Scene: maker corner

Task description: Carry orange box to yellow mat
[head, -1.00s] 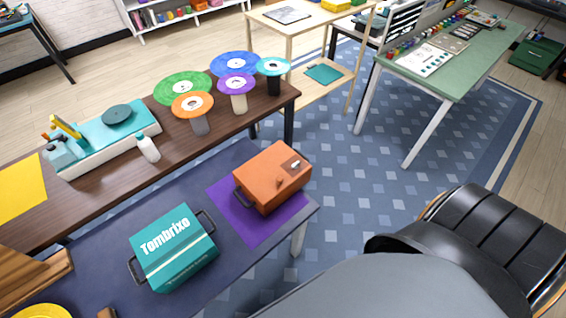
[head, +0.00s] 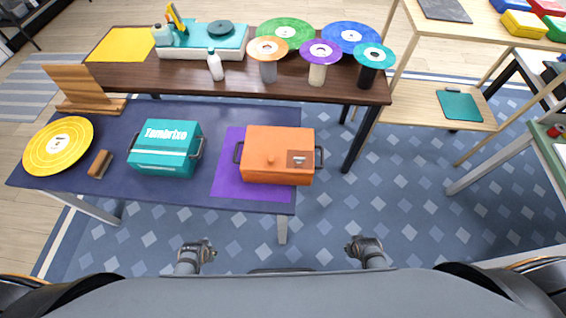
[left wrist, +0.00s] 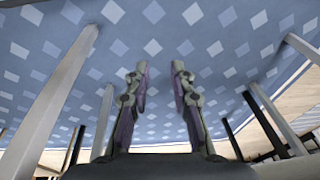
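The yellow mat (head: 120,44) lies flat and bare at the left end of the brown bench behind. My left gripper (head: 207,250) is low in front of the table, away from the box. In the left wrist view its fingers (left wrist: 159,80) stand apart with nothing between them. My right gripper (head: 357,246) is low to the right, away from the box; its fingers are too small to judge.
A teal box (head: 166,150), brush (head: 100,164), yellow record (head: 58,146) and wooden stand (head: 80,85) share the dark blue table (head: 250,115). A turntable (head: 185,40), white bottle (head: 215,66) and record-topped stands occupy the brown bench (head: 130,75). Patterned floor in front is clear.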

